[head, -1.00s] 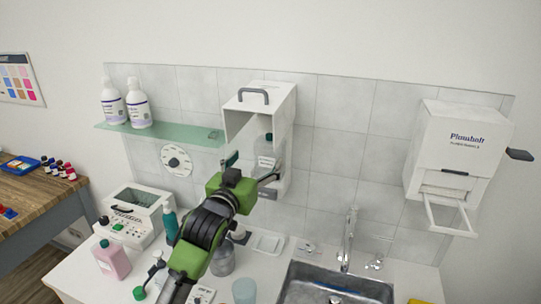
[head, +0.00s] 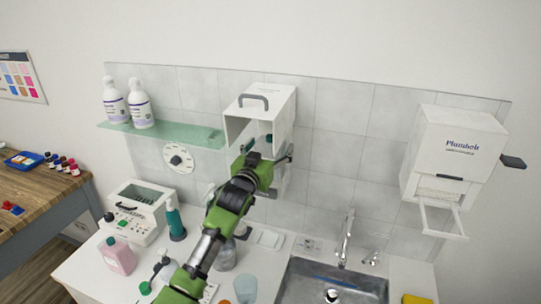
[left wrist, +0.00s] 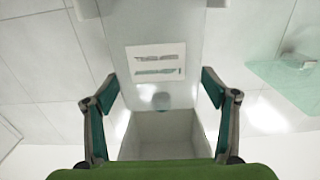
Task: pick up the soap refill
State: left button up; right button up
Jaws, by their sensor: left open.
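The soap refill (left wrist: 150,25) is a pale, translucent pack with a white printed label in the left wrist view, inside the open white dispenser (head: 243,104) on the tiled wall. My left gripper (head: 268,150) is in front of the dispenser's lower opening and hides most of the refill in the head view. In the left wrist view the left gripper (left wrist: 160,80) is open, one finger on each side of the refill's label end. I see no clear contact. My right gripper is not in view.
A green glass shelf (head: 175,136) with two white bottles is left of the dispenser. A white towel dispenser (head: 455,150) hangs at the right. Below are a sink (head: 300,283), a pink bottle (head: 118,256), a teal pump bottle (head: 175,220) and a white device (head: 135,215).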

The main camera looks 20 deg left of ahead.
pick_arm(q)
jog(key=shift+w, duration=0.15)
jog(key=c, duration=1.2)
jog(key=shift+c, duration=0.2)
jog(key=shift+r, duration=0.15)
